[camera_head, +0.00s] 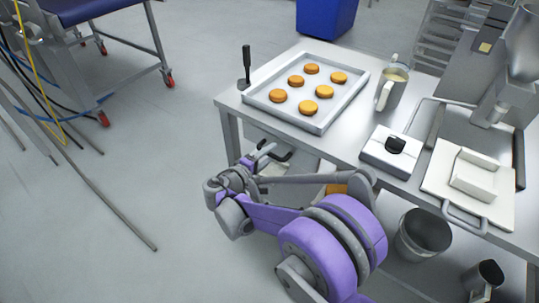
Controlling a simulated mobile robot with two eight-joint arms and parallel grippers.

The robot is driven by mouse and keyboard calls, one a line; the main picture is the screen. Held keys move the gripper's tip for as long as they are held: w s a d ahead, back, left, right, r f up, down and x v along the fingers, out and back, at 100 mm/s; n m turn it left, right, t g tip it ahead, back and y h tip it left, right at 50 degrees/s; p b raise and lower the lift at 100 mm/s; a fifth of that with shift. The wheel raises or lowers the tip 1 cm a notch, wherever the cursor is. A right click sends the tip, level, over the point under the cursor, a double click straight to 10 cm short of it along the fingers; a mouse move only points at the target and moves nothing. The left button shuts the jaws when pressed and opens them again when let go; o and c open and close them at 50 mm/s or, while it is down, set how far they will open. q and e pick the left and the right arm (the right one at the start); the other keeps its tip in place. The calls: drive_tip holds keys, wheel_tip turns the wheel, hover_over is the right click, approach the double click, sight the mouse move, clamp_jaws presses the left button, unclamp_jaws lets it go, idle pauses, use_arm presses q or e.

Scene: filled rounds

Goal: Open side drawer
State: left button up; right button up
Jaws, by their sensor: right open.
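My right arm comes in from the bottom and reaches to the near left side of the steel table (233,111). My right gripper (268,157) is at its far end, just below the tabletop edge, and is open. Beside and behind it, under the table edge, pale surfaces (303,162) show that may belong to the side drawer. My arm hides much of that area, so I cannot tell how far the drawer is open or whether the gripper touches it. My left gripper is not in view.
On the table are a tray (253,97) of several round buns, a metal jug (391,90), a white box (394,160), a white board (440,185) and a machine at right. A bin (423,235) stands below.

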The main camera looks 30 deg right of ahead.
drive_tip(key=shift+w+d, duration=0.15)
drive_tip(key=shift+d, duration=0.25)
clamp_jaws()
idle(1.2)
